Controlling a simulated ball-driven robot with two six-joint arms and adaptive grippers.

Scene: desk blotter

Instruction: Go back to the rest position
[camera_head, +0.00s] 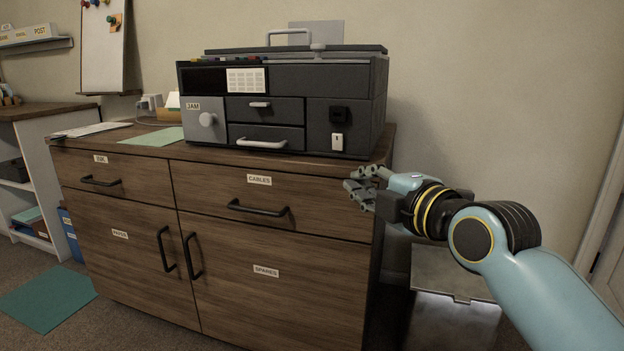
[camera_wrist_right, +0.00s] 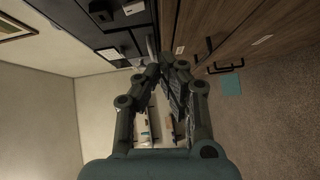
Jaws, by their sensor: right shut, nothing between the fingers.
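My right gripper (camera_head: 358,190) is in front of the right end of the wooden cabinet (camera_head: 275,291), near the level of its top edge. Its fingers are closed together and hold nothing. In the right wrist view the gripper (camera_wrist_right: 165,62) shows its two linked fingers meeting at the tips, with cabinet fronts beyond. I cannot tell from the head view whether the fingertips touch the cabinet. My left gripper is in neither view.
A dark machine (camera_head: 330,85) with drawers and a top handle stands on the cabinet. The drawers and doors have protruding black handles, such as the CABLES handle (camera_head: 258,209). A teal mat (camera_head: 48,299) lies on the floor at left. Open wall space lies right of the cabinet.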

